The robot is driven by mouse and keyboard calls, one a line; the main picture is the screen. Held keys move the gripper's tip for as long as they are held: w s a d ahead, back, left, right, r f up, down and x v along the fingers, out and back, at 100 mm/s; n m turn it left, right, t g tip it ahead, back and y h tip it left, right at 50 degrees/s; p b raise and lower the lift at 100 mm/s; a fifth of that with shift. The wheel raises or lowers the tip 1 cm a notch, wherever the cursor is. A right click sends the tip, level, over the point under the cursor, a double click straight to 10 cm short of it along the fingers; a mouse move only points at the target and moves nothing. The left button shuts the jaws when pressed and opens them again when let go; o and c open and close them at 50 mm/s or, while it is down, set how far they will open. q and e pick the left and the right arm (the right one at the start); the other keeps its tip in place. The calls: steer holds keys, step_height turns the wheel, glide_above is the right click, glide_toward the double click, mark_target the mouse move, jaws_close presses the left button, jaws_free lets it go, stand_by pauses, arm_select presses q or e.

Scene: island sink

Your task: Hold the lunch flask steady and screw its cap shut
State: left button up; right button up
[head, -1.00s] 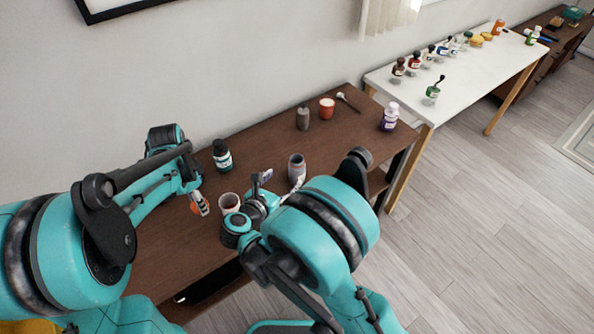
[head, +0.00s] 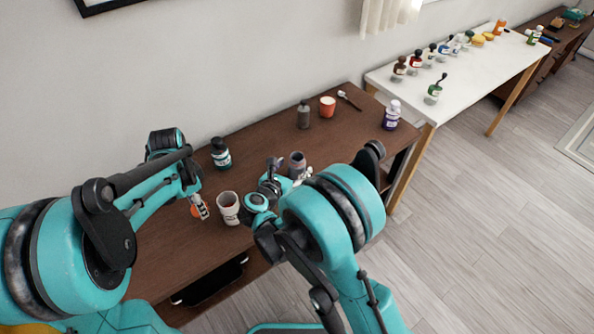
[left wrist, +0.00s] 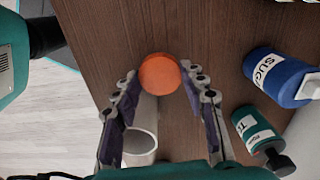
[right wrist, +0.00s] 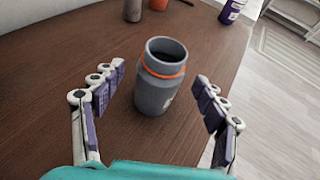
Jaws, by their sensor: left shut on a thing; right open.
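The lunch flask (right wrist: 160,95) is a grey open-topped jar with an orange ring at its neck. It stands upright on the brown table, and also shows in the head view (head: 296,160), partly hidden by my right gripper. My right gripper (right wrist: 160,82) is open, with its fingertips on either side of the flask and gaps at both sides. It shows in the head view (head: 287,180). The round orange cap (left wrist: 160,74) is between the fingertips of my left gripper (left wrist: 159,80), which is shut on it. In the head view my left gripper (head: 199,207) is left of the flask.
A dark green bottle (head: 221,155) is behind my left gripper. A grey bottle (head: 304,116), an orange-red cup (head: 327,107), a spoon (head: 348,99) and a purple-and-white jar (head: 391,115) stand or lie farther back.

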mark_target(300, 154)
arm_select(q)
steer(key=shift+f+b, duration=0.35)
steer(key=shift+f, duration=0.3)
arm_select(e)
steer(key=x, duration=0.3)
steer(key=shift+f, duration=0.2)
arm_select(q)
steer(key=shift+r, duration=0.1)
arm_select(e)
steer(key=shift+r, duration=0.1)
